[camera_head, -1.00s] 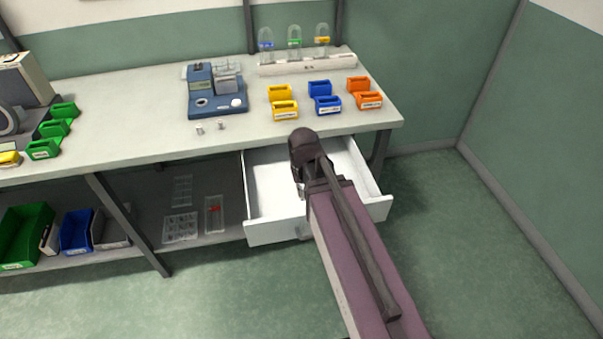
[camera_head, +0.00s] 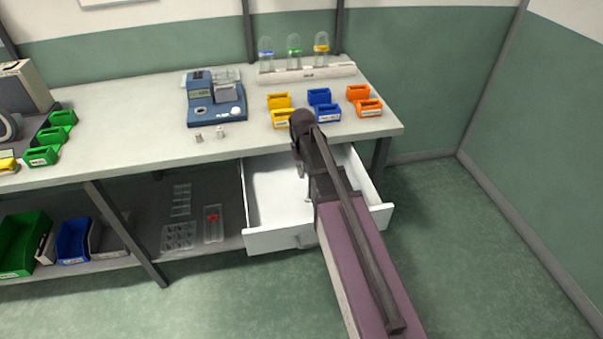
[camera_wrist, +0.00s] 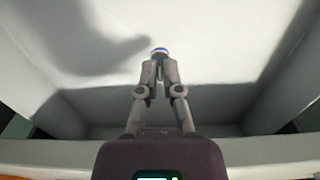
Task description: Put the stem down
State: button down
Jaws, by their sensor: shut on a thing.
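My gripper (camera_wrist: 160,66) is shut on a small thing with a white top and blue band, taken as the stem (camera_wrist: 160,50). Only its end shows beyond the fingertips; the rest is hidden between them. In the wrist view the fingers point into a white open drawer (camera_wrist: 95,30), with the shadow of my arm on its floor. In the head view my gripper (camera_head: 300,170) hangs over the drawer (camera_head: 268,205), partly hidden by my own arm, and the stem cannot be made out. Whether the stem touches the drawer floor cannot be told.
Above the drawer, the bench (camera_head: 130,140) carries a blue device (camera_head: 215,112), yellow bins (camera_head: 279,101), blue bins (camera_head: 319,96), orange bins (camera_head: 358,92) and a rack (camera_head: 300,74) with domed glass pieces. Two small cylinders stand by the device. The drawer floor looks clear.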

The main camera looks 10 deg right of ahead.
jog(key=shift+w+d, duration=0.1)
jog(key=shift+w, duration=0.45)
jog(key=shift+w+d+f, duration=0.1)
jog(key=shift+w, duration=0.45)
jog(key=shift+w+f+b, duration=0.15)
jog(key=shift+f+b, duration=0.2)
jog(key=shift+b, duration=0.05)
notch_tip(320, 180, down, 3)
jog(key=b, duration=0.3)
jog(key=c, duration=0.8)
grip_release()
jog(key=shift+r, duration=0.15)
